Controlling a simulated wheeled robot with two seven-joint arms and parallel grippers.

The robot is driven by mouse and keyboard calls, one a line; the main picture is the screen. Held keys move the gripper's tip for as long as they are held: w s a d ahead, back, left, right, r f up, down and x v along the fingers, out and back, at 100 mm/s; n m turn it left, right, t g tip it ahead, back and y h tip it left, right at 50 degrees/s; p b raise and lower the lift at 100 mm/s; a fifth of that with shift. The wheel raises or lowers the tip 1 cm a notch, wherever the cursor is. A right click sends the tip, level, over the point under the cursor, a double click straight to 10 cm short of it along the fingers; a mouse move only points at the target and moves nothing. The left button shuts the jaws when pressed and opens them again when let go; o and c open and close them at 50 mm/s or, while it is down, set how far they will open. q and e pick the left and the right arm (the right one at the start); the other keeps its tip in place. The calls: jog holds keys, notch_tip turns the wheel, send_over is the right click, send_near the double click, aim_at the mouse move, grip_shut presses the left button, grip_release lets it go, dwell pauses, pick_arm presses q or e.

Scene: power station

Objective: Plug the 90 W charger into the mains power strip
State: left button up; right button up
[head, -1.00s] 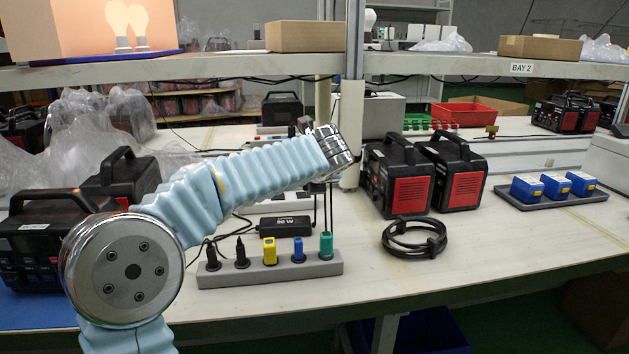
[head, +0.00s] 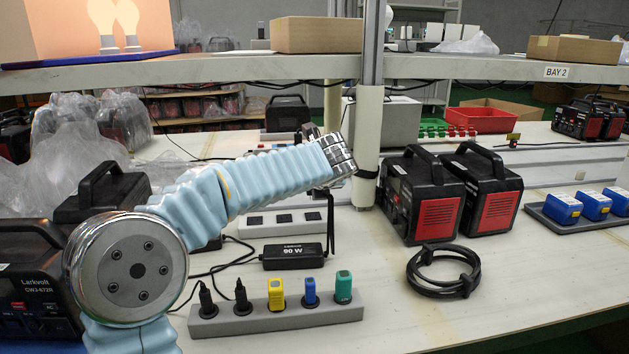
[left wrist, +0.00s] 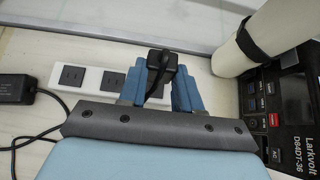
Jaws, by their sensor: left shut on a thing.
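The 90 W charger (head: 290,257) is a black brick lying on the bench, labelled "90 W". A black brick with a cord (left wrist: 14,90), at the left of the left wrist view, looks like the same charger. The white mains power strip (head: 258,230) lies behind it, and its sockets also show in the left wrist view (left wrist: 92,84). My left gripper (left wrist: 158,90) is shut on a black plug (left wrist: 161,66), its blue fingers either side, over the strip's right part. Whether the plug touches a socket cannot be told. In the head view my arm hides the fingers; a black cord hangs below the wrist.
A grey holder (head: 262,322) with several black and coloured plugs stands in front. A coiled black cable (head: 442,270) and black-red power units (head: 425,195) are to the right. A white post (head: 367,140) rises near my wrist. Blue packs (head: 563,208) sit on a tray at far right.

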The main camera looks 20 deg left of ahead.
aim_at(315, 222)
pick_arm(q)
jog(key=shift+f, duration=0.75)
notch_tip(315, 222, down, 3)
jog(key=b, duration=0.3)
jog(key=shift+r, duration=0.2)
jog(key=shift+p, duration=0.55)
jog(key=shift+f, duration=0.3)
jog(key=shift+f+b, duration=0.3)
jog(key=shift+f, duration=0.1)
jog(key=shift+f, duration=0.3)
dwell(0.6)
jog(key=o, duration=1.2)
jog(key=shift+c, duration=0.2)
jog(key=shift+s+d, duration=0.1)
